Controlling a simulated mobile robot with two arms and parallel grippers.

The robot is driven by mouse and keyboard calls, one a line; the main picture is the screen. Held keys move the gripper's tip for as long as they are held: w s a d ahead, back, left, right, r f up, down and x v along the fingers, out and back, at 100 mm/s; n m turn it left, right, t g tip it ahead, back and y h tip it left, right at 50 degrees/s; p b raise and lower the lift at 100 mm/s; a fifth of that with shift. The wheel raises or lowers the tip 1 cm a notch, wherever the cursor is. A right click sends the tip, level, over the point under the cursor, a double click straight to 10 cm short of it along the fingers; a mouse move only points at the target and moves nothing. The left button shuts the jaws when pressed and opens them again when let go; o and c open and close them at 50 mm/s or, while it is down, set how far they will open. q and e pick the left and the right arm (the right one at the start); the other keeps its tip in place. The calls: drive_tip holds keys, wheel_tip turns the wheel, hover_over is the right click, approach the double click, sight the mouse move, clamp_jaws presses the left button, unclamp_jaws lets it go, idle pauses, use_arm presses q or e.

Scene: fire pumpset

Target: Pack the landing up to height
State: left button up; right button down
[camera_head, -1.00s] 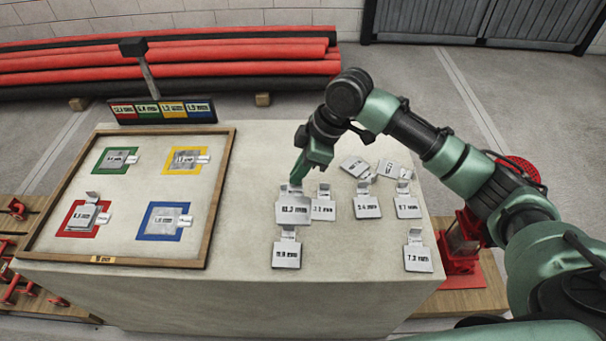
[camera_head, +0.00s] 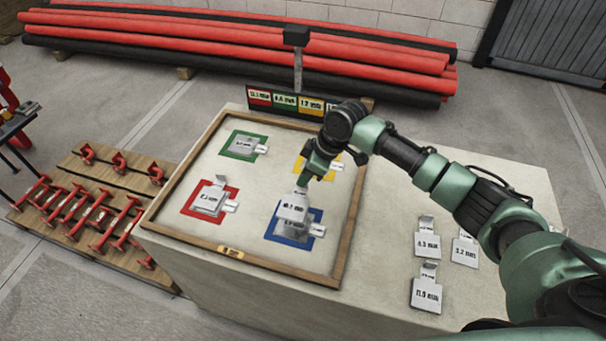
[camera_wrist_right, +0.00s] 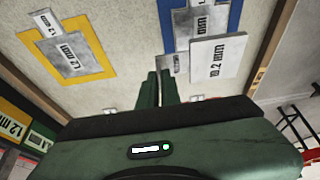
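My right gripper (camera_head: 304,181) is shut on the tab of a light grey shim plate (camera_head: 292,207), which seems to read 10.2 mm. The plate also shows in the right wrist view (camera_wrist_right: 218,60). It hangs over the blue square (camera_head: 270,234), partly covering a grey plate (camera_head: 303,227) lying there; the gap is hard to judge. The red square (camera_head: 189,207) and green square (camera_head: 229,151) each hold plates with tabs. The yellow square (camera_wrist_right: 73,73) holds a plate marked 1.2 mm and is partly behind my gripper in the head view. My left gripper is out of view.
A wooden frame (camera_head: 347,240) borders the squares. A coloured label board (camera_head: 285,101) with a post stands at its back edge. Loose shim plates (camera_head: 426,293) lie on the bench top to the right, near my right arm. Red fittings (camera_head: 75,205) lie on boards at left.

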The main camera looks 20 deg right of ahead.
sight(308, 187)
idle(0.3)
drive_tip(key=shift+r+p, duration=0.15)
drive_tip(key=shift+p, duration=0.25)
drive_tip(key=shift+f+b, duration=1.35)
drive_tip(key=shift+f, duration=1.7)
drive_tip(key=shift+f+b, duration=0.3)
drive_tip(key=shift+f, duration=0.25)
drive_tip(key=c, duration=1.5)
unclamp_jaws()
drive_tip(key=shift+c, duration=0.2)
